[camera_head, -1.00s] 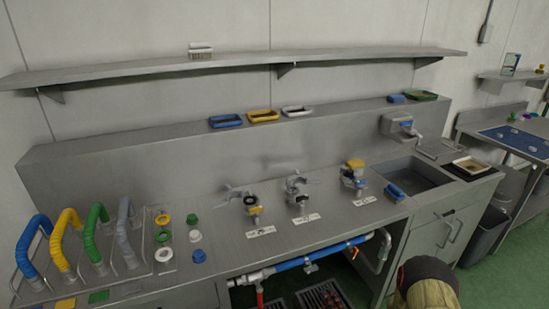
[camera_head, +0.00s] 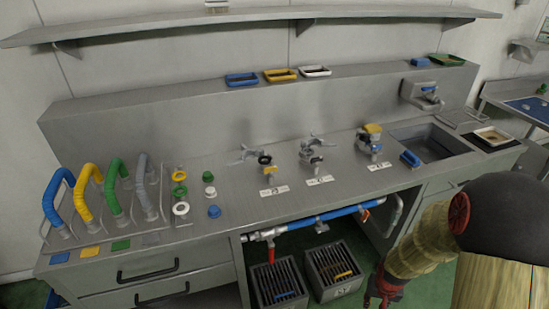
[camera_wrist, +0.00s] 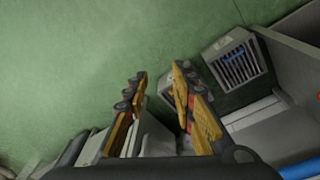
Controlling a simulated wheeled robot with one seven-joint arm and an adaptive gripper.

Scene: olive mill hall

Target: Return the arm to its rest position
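My arm (camera_head: 425,240) shows at the lower right of the head view, in front of the sink end of the counter. My gripper (camera_wrist: 161,76) is in the wrist view with its two yellow and black fingers apart. Nothing is held between them. It hangs over the green floor near the counter's front, with the grey crates beyond the fingers.
A steel counter (camera_head: 250,203) carries coloured hoses, rings, caps and three valves. A sink (camera_head: 432,137) is at its right. Two slatted crates (camera_head: 278,284) stand on the floor under the blue pipe (camera_head: 335,214). Green floor is open in the wrist view.

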